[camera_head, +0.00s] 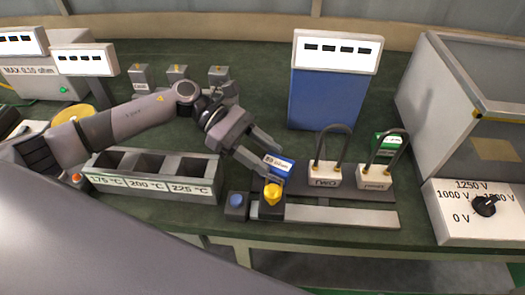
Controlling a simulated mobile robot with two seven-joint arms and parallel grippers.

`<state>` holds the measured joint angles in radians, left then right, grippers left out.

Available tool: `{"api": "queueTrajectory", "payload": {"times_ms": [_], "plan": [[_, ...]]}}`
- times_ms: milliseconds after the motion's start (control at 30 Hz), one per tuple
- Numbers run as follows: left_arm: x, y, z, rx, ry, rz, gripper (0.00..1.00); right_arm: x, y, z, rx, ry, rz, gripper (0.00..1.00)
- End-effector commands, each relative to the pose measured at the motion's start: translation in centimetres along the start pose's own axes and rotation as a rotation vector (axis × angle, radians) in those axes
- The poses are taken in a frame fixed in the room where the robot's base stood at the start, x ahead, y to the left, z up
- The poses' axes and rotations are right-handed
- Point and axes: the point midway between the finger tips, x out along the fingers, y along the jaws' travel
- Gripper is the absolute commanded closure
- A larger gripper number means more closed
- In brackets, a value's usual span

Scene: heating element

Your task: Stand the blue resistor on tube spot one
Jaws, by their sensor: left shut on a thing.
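The blue resistor (283,167), a small block with a white label ending in "Ohm", is tilted between the fingers of my left gripper (272,163). The gripper is shut on it, just left of the white base marked TWO (323,181), which carries a dark loop. A second white base (373,184) with a loop stands to its right. A grey rail (340,215) runs in front, with a yellow dome (272,192) close below the resistor. No label reading "one" is legible; I cannot tell whether the resistor touches anything beneath. My right gripper is not in view.
A three-slot grey bin (208,194) marked 175, 200 and 225 °C lies left, under my arm. A blue button box (237,203) stands beside the dome. A tall blue meter (327,98), a green block (383,143) and a voltage dial box (463,222) stand around.

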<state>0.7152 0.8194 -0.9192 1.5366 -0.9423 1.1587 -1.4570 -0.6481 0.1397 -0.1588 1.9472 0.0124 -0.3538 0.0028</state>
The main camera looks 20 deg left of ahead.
Motion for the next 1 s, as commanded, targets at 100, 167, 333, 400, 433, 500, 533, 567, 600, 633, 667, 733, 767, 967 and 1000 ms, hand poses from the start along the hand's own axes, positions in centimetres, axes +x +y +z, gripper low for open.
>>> {"api": "queueTrajectory", "payload": {"times_ms": [100,167,333,400,433,500,533,567,600,633,667,733,767,967,1000], "plan": [[0.0,0.0,0.0,0.001,-0.001,0.0,0.98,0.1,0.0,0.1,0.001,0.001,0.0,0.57],[0.1,0.0,-0.3,0.001,-0.001,0.0,0.98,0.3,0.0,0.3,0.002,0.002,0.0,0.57],[0.1,0.0,-0.1,0.0,0.0,0.0,0.24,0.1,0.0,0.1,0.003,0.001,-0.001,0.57],[0.1,0.0,-0.1,0.0,0.0,0.0,0.24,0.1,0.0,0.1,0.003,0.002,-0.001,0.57],[0.0,0.0,-0.1,0.0,0.0,0.0,0.24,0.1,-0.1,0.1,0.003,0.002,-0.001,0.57],[0.0,0.0,-0.1,0.0,0.0,0.0,0.24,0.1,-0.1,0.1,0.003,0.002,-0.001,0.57],[0.0,0.0,-0.1,0.0,0.0,0.0,0.24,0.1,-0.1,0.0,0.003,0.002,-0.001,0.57],[0.0,0.0,-0.1,0.0,0.0,0.0,0.24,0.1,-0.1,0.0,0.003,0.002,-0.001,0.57],[0.0,0.0,0.0,0.0,0.0,0.0,0.24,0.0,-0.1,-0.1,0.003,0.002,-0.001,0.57],[-0.1,0.0,0.1,0.0,0.0,0.0,0.24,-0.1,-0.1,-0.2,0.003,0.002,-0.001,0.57],[-0.1,0.0,0.2,0.0,0.0,0.0,0.24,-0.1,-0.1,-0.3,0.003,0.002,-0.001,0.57],[-0.8,0.1,-0.1,0.0,0.002,0.003,0.24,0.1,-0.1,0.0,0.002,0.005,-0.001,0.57],[-1.2,0.1,-0.2,0.0,0.002,0.002,0.24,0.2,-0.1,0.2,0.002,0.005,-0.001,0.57],[-5.6,0.1,-0.3,0.0,0.002,0.005,0.24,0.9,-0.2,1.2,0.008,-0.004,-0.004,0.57],[-6.5,0.1,-0.3,0.0,0.003,0.005,0.24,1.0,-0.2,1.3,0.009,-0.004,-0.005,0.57]]}}
